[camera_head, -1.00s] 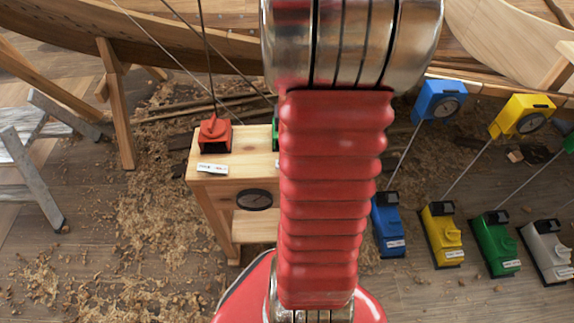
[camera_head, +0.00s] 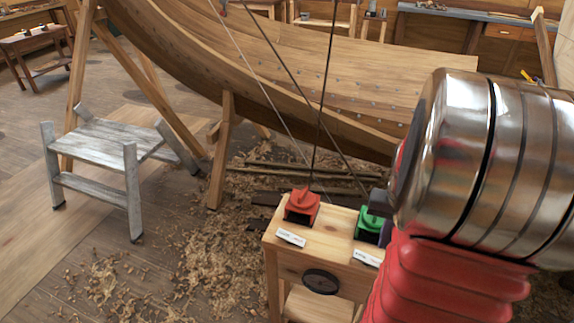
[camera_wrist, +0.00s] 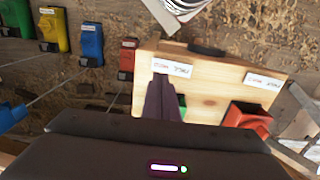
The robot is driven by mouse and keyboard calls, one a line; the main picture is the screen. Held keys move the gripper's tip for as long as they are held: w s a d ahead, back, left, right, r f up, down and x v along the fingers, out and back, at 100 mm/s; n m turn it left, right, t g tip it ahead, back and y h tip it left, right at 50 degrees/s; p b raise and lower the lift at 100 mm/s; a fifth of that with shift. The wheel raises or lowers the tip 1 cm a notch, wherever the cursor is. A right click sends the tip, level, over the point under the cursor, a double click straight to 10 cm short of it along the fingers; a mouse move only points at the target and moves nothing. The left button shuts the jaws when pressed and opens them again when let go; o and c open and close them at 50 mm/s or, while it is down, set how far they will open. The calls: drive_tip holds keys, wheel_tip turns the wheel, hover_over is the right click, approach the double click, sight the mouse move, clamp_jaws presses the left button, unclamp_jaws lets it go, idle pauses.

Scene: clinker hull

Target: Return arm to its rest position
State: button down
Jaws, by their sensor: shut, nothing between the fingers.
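My arm, with red ribbed sleeve and polished metal joint, fills the lower right of the head view. My gripper (camera_wrist: 161,82) shows in the wrist view as dark purple fingers closed together, with nothing between them. Its tips overlap the near part of a pale wooden stand (camera_wrist: 210,98) in that view; I cannot tell the gap between them. In the head view the gripper is mostly hidden behind the metal joint, with a dark part showing beside the green block.
The wooden stand (camera_head: 284,262) carries a red block (camera_head: 301,206) and a green block (camera_head: 370,224) with labels. A wooden hull (camera_head: 330,75) on props lies behind. A grey step stool (camera_head: 100,150) stands left. Blue (camera_wrist: 91,40) and yellow (camera_wrist: 52,30) blocks show in the wrist view.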

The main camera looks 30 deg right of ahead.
drive_tip(key=w+a+r+n+t, duration=0.1)
drive_tip(key=a+r, duration=0.4)
drive_tip(key=a, duration=0.5)
drive_tip(key=w+a+r+n+t, duration=0.1)
drive_tip(key=a+r+n, duration=0.4)
drive_tip(key=a, duration=0.6)
drive_tip(key=a+r+n+t, duration=0.3)
drive_tip(key=a+r, duration=0.2)
drive_tip(key=a, duration=0.5)
drive_tip(key=shift+w+a+r+n+t, duration=0.15)
drive_tip(key=shift+w+r+n+t, duration=0.15)
drive_tip(key=shift+w+r+n, duration=0.1)
drive_tip(key=c, duration=2.5)
unclamp_jaws()
drive_tip(key=shift+c, duration=0.2)
